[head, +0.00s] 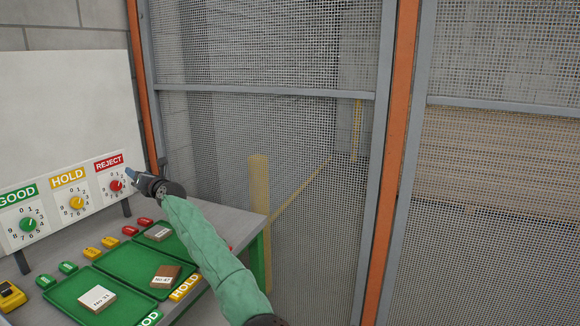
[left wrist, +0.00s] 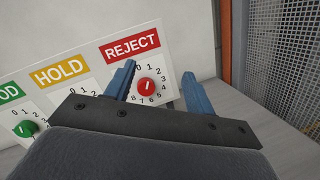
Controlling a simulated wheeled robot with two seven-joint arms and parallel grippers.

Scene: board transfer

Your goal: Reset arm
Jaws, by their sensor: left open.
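My left arm, in a green sleeve, reaches over the table from the bottom of the head view. Its gripper (head: 131,175) is beside the REJECT dial (head: 116,186), at its right. In the left wrist view the two blue fingers of my left gripper (left wrist: 160,72) are spread apart with nothing held. The red REJECT knob (left wrist: 146,87) shows between them, with a gap to the fingers; whether a finger touches the panel I cannot tell. My right gripper is in neither view.
A yellow HOLD dial (head: 77,203) and a green GOOD dial (head: 28,224) stand left of it. Green trays (head: 122,306) hold labelled blocks (head: 97,298) under my arm. A mesh fence (head: 310,200) stands behind the table (head: 228,217). A yellow device (head: 10,296) lies at the left.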

